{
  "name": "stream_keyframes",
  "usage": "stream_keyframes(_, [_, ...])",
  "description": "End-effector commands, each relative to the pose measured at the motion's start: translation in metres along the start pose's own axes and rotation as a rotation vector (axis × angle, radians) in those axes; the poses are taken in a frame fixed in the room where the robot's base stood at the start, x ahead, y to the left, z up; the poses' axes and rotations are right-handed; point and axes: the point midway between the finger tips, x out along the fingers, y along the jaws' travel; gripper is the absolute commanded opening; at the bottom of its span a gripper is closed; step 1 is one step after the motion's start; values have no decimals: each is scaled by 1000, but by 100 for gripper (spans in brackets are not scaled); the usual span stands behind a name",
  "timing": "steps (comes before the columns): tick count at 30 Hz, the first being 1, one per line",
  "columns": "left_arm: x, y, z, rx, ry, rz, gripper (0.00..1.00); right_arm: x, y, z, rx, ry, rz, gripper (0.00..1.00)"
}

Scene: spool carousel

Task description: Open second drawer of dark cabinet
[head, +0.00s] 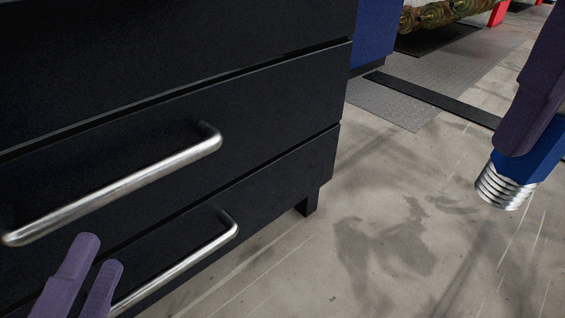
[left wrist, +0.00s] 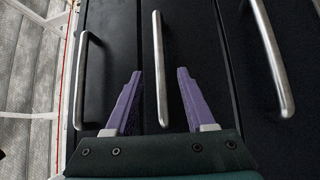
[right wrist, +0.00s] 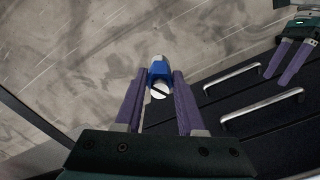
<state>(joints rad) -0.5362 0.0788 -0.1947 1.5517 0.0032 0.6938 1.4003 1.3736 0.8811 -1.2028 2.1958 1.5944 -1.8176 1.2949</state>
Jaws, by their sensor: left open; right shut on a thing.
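The dark cabinet (head: 270,105) fills the left of the head view, with drawer fronts that look shut. An upper silver bar handle (head: 120,187) and a lower one (head: 180,264) show there. The left wrist view shows three handles. My left gripper (head: 101,251) is open in front of the cabinet. In the left wrist view the middle handle (left wrist: 158,50) lies between its fingers; I cannot tell whether they reach around it. My right gripper (right wrist: 160,74) is shut on a blue part with a silver threaded end (head: 502,188), held away from the cabinet, to the right.
The concrete floor (head: 390,230) right of the cabinet is clear. A blue cabinet or panel (head: 373,32) stands behind it. A grey mat (head: 400,103) and a dark strip (head: 430,98) lie on the floor. Camouflage-patterned rolls (head: 440,14) are at the back.

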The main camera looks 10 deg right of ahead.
Motion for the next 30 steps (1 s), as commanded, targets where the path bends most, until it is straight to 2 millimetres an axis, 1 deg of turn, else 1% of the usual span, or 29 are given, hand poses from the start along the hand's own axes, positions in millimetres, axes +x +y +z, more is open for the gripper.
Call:
stream_keyframes(9, [66, -2, 0, 1, 2, 7, 55, 24, 0, 0, 0, 0, 0, 0])
stream_keyframes(12, [84, -1, 0, 0, 3, 6, 55, 31, 0, 0, 0, 0, 0, 0])
stream_keyframes(15, [97, -1, 0, 2, 1, 4, 55, 36, 0, 0, 0, 0, 0, 0])
stream_keyframes(18, [105, 0, 0, 1, 1, 2, 55, 38, 0, 0, 0, 0, 0, 0])
stream_keyframes(21, [108, 1, 0, 0, 1, 0, 55, 38, 0, 0, 0, 0, 0, 0])
stream_keyframes(28, [109, 1, 0, 1, 1, -1, 55, 38, 0, 0, 0, 0, 0, 0])
stream_keyframes(30, [109, 1, 0, 1, 1, -1, 47, 38, 0, 0, 0, 0, 0, 0])
